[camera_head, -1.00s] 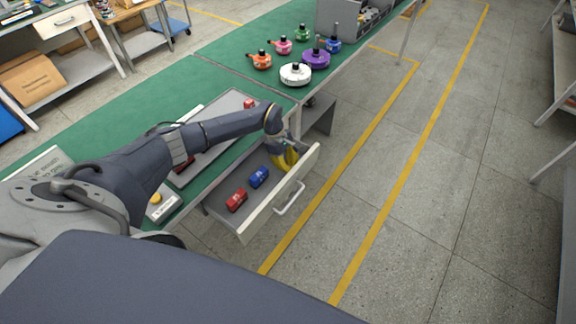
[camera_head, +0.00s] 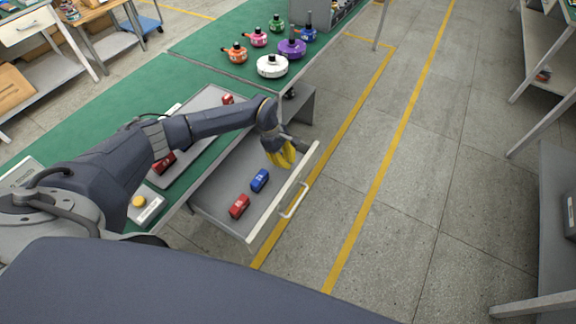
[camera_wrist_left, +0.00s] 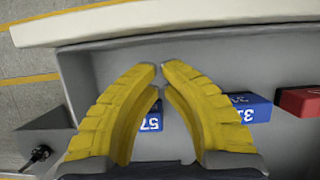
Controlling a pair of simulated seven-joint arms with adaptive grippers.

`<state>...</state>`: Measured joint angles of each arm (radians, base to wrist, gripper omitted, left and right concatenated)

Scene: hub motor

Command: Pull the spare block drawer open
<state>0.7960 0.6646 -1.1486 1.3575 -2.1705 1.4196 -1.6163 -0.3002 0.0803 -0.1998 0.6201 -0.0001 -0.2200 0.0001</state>
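The drawer's white front (camera_head: 280,198) stands well out from under the green bench, with a bar handle (camera_head: 295,200) on its outside. Its grey inside (camera_head: 225,190) holds a blue block (camera_head: 260,181) and a red block (camera_head: 239,206). My left gripper (camera_head: 286,162) reaches down into the drawer's far end, behind the front. In the left wrist view its yellow fingers (camera_wrist_left: 160,68) point at the front's inner face; their tips nearly meet, and contact is unclear. Another blue block (camera_wrist_left: 152,118) shows between and beyond the fingers, partly hidden. My right gripper is out of view.
A grey tray (camera_head: 205,100) with red blocks lies on the green bench top (camera_head: 95,120). A box with a yellow button (camera_head: 139,201) sits near it. Several coloured hub motors and a white one (camera_head: 272,66) stand farther back. The floor right of the drawer is clear.

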